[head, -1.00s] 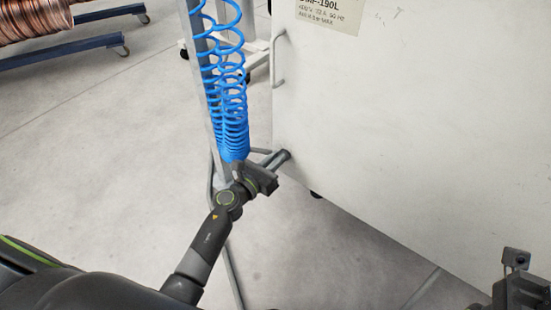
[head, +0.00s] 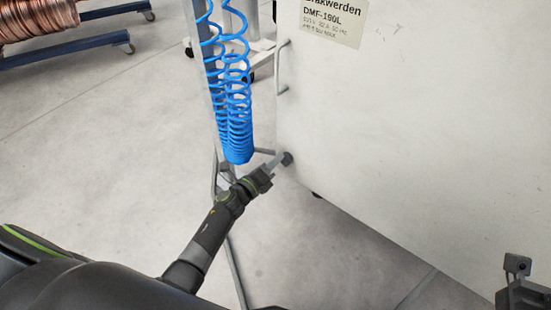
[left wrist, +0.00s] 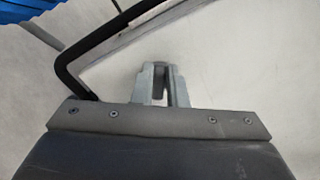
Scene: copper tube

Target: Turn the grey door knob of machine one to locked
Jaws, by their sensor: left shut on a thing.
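The machine's pale door panel (head: 400,130) fills the right of the head view. The grey door knob (head: 288,158) is a small dark knob low near the panel's left edge. My left gripper (head: 279,161) reaches it from the lower left, with its fingertips shut on it. In the left wrist view the gripper's two fingers (left wrist: 162,84) are close together, with a dark piece between them that looks like the knob (left wrist: 159,90). The fingers hide most of the knob, so its locked or unlocked position cannot be read.
A blue coiled hose (head: 236,110) hangs on a grey stand just left of the panel, close to my left wrist. A metal handle (head: 281,65) is above the knob. A copper coil (head: 35,18) lies at the back left.

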